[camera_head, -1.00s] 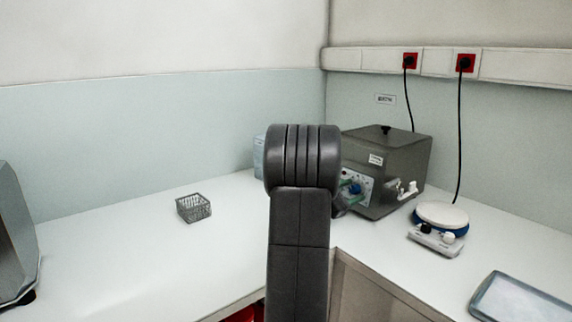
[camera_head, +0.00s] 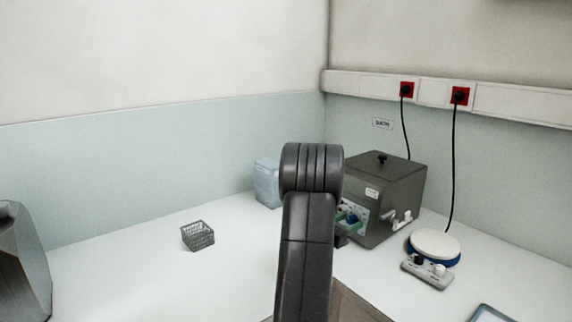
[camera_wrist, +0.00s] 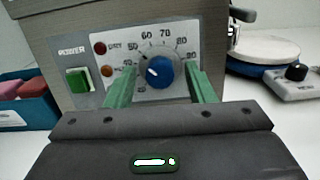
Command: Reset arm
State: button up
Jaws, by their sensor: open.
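My gripper (camera_wrist: 163,88) is open in the wrist view, its two green fingers apart and pointing at the grey box-shaped device. The blue dial (camera_wrist: 160,72) with a numbered scale shows between the fingers; I cannot tell whether they touch it. A green power switch (camera_wrist: 78,79) sits left of the dial, with a red and an orange lamp between. In the head view, my dark arm stands in front of the device (camera_head: 396,180) and hides part of its front panel. A green finger (camera_head: 350,211) of my gripper shows near the panel.
A wire basket (camera_head: 198,236) stands on the white counter (camera_head: 130,270) at left. A light-blue container (camera_head: 267,183) is behind my arm. A white-topped round plate device (camera_head: 435,245) stands at right. A blue tray with reddish items (camera_wrist: 25,98) lies left in the wrist view.

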jog(key=shift+r+n+p, duration=0.2)
jog(key=shift+n+p, duration=1)
jog(key=shift+p, duration=0.95)
jog(key=shift+t+p, duration=0.3)
jog(key=shift+p, duration=0.05)
jog(key=shift+f+n+p, duration=0.2)
jog(key=shift+n+p, duration=0.45)
jog(key=shift+n, duration=0.05)
jog(key=shift+s, duration=0.15)
